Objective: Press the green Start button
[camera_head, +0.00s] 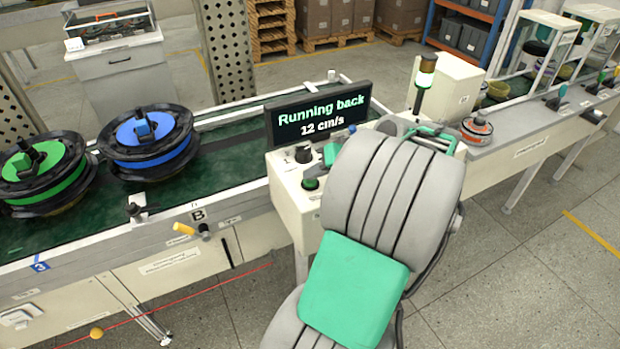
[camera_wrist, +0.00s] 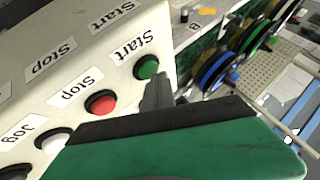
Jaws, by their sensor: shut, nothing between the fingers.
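The green Start button (camera_wrist: 147,67) sits in a dark ring on the cream control box (camera_wrist: 92,70), beside a "Start" label, in the wrist view. My gripper (camera_wrist: 158,82) is shut and empty. Its grey fingertips are just right of and below the button in that picture; I cannot tell whether they touch it. In the head view a green button (camera_head: 311,184) shows on the front of the control box (camera_head: 287,196). My arm hides most of the box's right side there, and the fingertips are not clear.
A red Stop button (camera_wrist: 101,103) and a pale Jog button (camera_wrist: 54,140) line the same panel. A display (camera_head: 318,113) reads "Running back 12 cm/s".

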